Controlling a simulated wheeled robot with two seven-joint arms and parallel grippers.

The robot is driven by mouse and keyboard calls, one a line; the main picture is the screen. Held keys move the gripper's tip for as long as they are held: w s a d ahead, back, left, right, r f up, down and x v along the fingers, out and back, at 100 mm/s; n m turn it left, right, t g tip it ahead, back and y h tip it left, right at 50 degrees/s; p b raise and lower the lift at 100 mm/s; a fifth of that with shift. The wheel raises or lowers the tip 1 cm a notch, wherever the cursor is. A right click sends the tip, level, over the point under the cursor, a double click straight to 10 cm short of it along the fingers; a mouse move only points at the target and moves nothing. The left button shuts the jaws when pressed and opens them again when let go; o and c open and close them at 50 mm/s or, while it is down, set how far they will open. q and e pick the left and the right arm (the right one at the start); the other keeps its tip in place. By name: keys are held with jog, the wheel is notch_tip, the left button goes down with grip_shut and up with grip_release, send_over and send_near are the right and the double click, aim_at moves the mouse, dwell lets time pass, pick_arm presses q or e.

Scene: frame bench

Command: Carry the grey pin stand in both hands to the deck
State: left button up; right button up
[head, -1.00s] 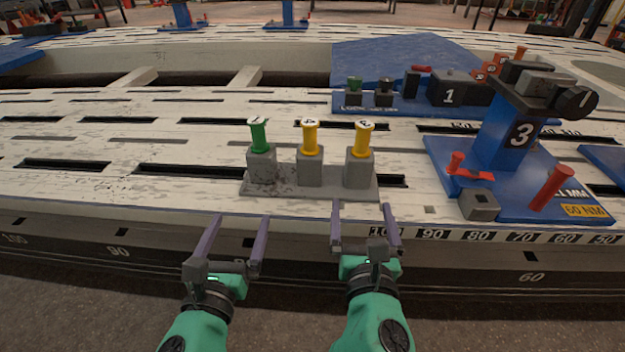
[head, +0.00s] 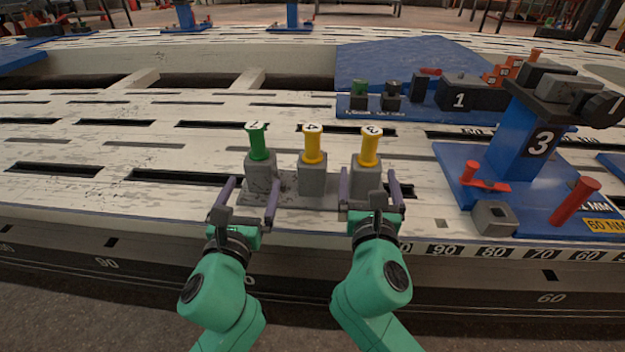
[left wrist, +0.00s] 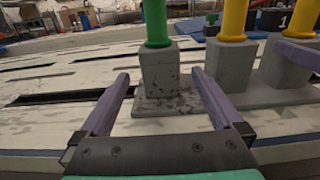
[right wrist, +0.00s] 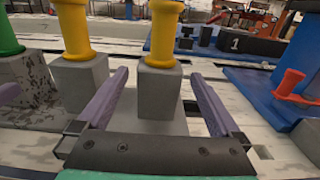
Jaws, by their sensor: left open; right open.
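The grey pin stand (head: 288,187) sits on the slotted pale bench top near its front edge. Its three grey posts carry one green pin (head: 258,142) at left and two yellow pins (head: 313,145) (head: 370,147). My left gripper (head: 251,190) is open at the green pin's post; in the left wrist view (left wrist: 160,75) the fingers lie on either side of that post's front, apart from it. My right gripper (head: 368,175) is open at the right-hand post, which shows between its fingers in the right wrist view (right wrist: 160,73). Neither gripper holds anything.
A blue stand marked 3 (head: 527,140) with red handles and a grey block (head: 494,216) stands close to the right. Behind is a blue plate (head: 415,112) with small posts and a black block marked 1 (head: 460,97). The bench top left of the pin stand is clear.

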aim_at(257, 175)
pick_arm(q)
jog(key=w, duration=0.6)
jog(key=shift+d, duration=0.4)
pick_arm(e)
jog(key=w, duration=0.6)
jog(key=shift+d, duration=0.4)
pick_arm(q)
grip_shut()
pick_arm(e)
grip_shut()
